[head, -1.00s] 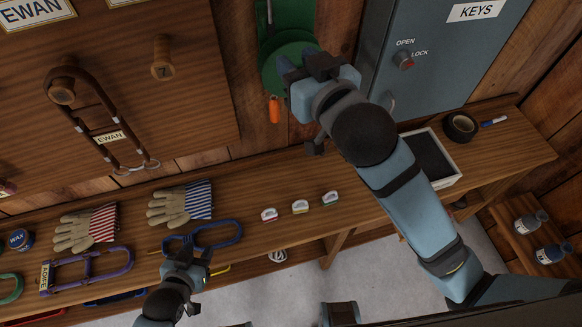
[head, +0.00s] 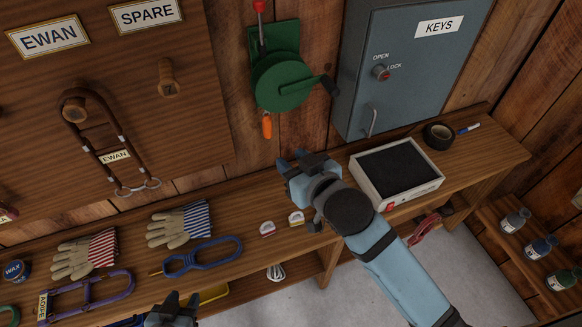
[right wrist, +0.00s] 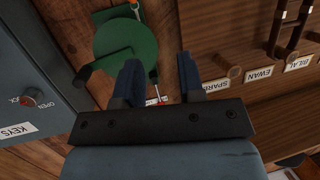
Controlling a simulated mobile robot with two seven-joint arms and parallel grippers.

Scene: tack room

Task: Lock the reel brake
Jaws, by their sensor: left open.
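The green reel (head: 280,82) is on the wood wall, with a crank ending in a dark knob (head: 330,85). A lever with a red knob (head: 259,7) sticks up at its top; an orange piece (head: 267,126) hangs below. My right gripper (head: 298,160) is below the reel, apart from it, and empty. In the right wrist view the reel (right wrist: 125,48) appears upside down beyond the spread fingers (right wrist: 159,75), with the lever's pale rod (right wrist: 153,78) between them in the picture. My left gripper (head: 174,305) is low at the bottom edge, partly cut off.
A grey key cabinet (head: 405,65) stands right of the reel. A pegboard (head: 130,100) is left of the reel.

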